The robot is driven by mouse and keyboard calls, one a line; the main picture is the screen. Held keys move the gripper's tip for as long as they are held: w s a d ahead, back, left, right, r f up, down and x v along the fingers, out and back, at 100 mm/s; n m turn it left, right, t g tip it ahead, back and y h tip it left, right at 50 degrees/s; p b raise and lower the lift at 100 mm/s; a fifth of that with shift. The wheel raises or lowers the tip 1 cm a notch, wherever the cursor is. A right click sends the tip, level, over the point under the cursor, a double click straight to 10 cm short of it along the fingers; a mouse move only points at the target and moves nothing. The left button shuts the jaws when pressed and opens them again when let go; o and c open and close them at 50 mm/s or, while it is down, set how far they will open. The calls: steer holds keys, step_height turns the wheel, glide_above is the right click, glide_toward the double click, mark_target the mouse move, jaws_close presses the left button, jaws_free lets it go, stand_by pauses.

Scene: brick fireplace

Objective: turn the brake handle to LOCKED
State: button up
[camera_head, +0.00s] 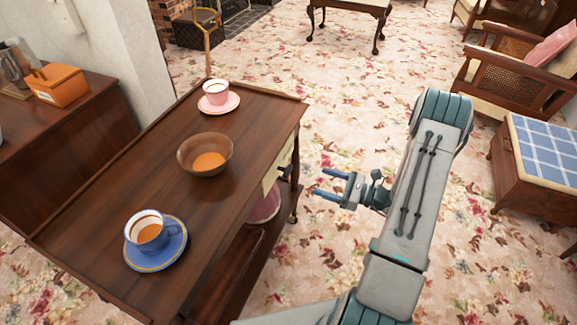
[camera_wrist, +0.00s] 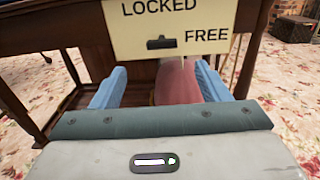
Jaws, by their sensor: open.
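A cream panel (camera_head: 271,177) is fixed to the end of the dark wooden trolley (camera_head: 110,185). In the wrist view the panel (camera_wrist: 130,38) reads LOCKED at the top and FREE at the right. The dark brake handle (camera_wrist: 162,43) is a short bar lying level on the panel, below LOCKED and in line with FREE. In the head view the handle (camera_head: 284,173) is a small dark shape on the panel. My gripper (camera_head: 320,183) is open and empty, right of the panel and apart from it. Its two blue fingers (camera_wrist: 160,73) point toward the panel.
On the trolley top stand a blue cup on a saucer (camera_head: 149,237), a wooden bowl (camera_head: 190,153) and a pink cup on a saucer (camera_head: 216,95). A pink object (camera_head: 264,207) sits below the panel.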

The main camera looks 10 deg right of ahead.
mark_target(288, 169)
steer(key=x, duration=1.2)
steer(key=shift+w+a, duration=0.25)
steer(key=shift+w, duration=0.1)
steer(key=shift+c, duration=0.3)
steer(key=c, duration=0.9)
